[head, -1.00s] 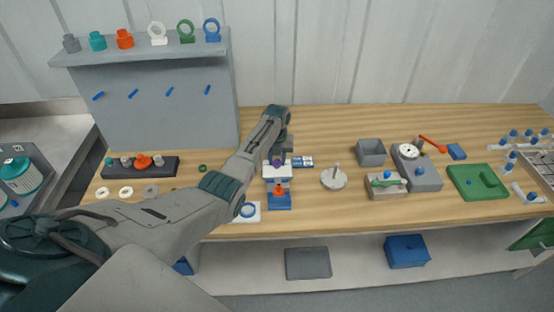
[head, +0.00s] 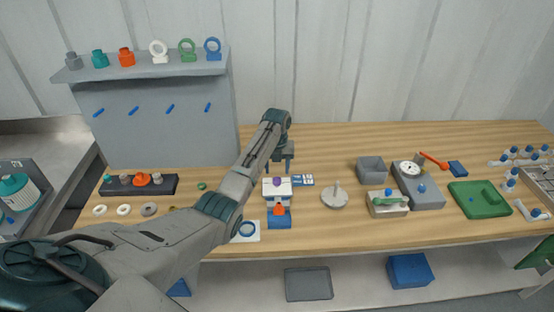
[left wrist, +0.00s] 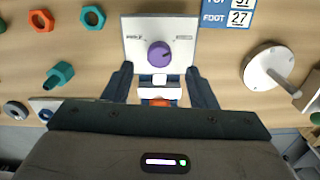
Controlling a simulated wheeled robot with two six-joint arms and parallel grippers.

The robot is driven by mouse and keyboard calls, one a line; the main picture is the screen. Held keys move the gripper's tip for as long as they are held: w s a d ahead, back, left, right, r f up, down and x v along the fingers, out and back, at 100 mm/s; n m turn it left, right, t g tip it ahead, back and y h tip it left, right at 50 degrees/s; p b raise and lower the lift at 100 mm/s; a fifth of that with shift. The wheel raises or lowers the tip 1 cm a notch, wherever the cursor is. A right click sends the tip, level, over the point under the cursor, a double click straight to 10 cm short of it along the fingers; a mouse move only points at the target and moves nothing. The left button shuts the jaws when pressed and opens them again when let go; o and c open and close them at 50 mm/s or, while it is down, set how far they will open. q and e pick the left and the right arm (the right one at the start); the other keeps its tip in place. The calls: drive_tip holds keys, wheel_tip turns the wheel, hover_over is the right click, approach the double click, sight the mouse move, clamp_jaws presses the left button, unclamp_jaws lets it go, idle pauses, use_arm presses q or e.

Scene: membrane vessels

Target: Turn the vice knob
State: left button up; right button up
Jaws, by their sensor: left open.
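A white-topped device with a blue base (head: 279,222) stands at the front middle of the bench. A purple knob (head: 277,182) sits on its white panel (head: 268,192); an orange part (head: 279,209) is below it. In the left wrist view the purple knob (left wrist: 159,54) has a pale pointer mark and small labels on either side, too small to read surely. My left gripper (head: 280,166) is open and empty, just above and behind the knob in the head view. In the left wrist view its fingers (left wrist: 159,85) straddle the panel's lower edge, apart from the knob. My right gripper is not in view.
A blue-and-white card (head: 303,180) lies beside the device. A round grey disc with a post (head: 334,197) and a grey box (head: 372,169) stand to the right. A dark rack (head: 120,185) and several rings and nuts lie to the left. Bare wood lies behind the gripper.

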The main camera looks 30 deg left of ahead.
sight(277, 179)
use_arm(q)
wheel_tip(277, 179, up, 6)
drive_tip(key=b, duration=0.1)
drive_tip(key=shift+b, duration=0.35)
